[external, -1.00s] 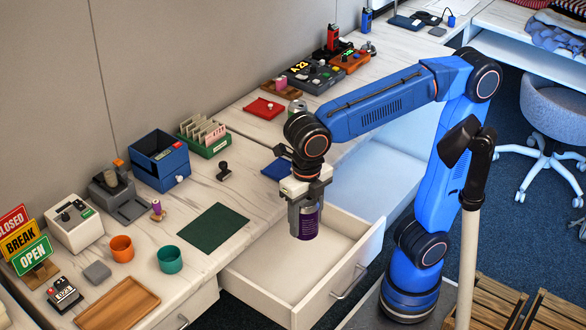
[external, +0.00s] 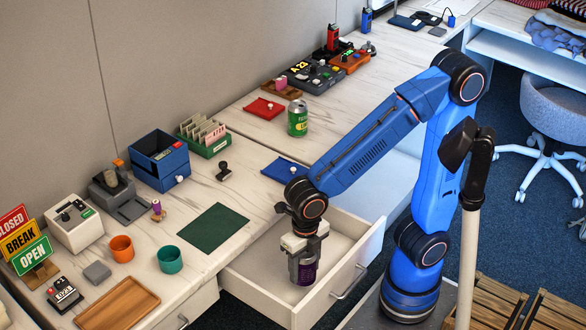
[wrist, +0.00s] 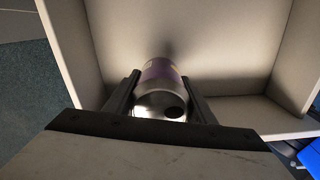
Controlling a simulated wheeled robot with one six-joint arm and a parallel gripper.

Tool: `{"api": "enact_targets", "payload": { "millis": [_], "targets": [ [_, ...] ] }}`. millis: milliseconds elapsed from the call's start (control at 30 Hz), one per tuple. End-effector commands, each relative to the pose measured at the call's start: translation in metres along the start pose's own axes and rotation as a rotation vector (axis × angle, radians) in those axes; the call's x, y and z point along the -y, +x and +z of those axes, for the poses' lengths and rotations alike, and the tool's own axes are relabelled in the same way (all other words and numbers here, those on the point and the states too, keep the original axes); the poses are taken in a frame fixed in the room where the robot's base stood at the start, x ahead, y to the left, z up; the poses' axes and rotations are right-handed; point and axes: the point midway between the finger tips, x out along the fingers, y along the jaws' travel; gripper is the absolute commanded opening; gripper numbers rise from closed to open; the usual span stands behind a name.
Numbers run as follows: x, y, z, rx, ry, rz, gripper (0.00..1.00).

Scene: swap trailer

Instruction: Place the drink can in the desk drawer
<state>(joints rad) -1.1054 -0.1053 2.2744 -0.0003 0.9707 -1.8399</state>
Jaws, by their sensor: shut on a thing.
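The purple drink can (external: 306,274) with a silver top is between the fingers of my gripper (external: 304,262), which is shut on it. The can is upright and low inside the open desk drawer (external: 258,267). In the wrist view, the can (wrist: 162,82) is between the two dark fingers (wrist: 162,100), with the pale drawer floor (wrist: 228,50) around it. I cannot tell whether the can's bottom touches the drawer floor. A second can, green (external: 297,118), stands upright on the desk behind my arm.
The drawer's front panel with its handle (external: 350,282) is close to the right of my gripper. The desk holds a green mat (external: 212,231), a blue pad (external: 284,168), a teal cup (external: 170,259) and a wooden tray (external: 117,304). The drawer floor around the can is free.

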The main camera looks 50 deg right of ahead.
Motion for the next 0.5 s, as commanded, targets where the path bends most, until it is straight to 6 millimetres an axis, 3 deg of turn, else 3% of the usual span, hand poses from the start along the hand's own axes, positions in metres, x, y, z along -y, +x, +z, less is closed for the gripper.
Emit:
{"api": "enact_targets", "payload": {
  "millis": [300, 500],
  "targets": [
    [0.001, 0.034, 0.000, -0.001, 0.000, -0.003, 0.29],
    [0.000, 0.036, 0.000, 0.000, 0.000, -0.001, 0.29]
  ]
}}
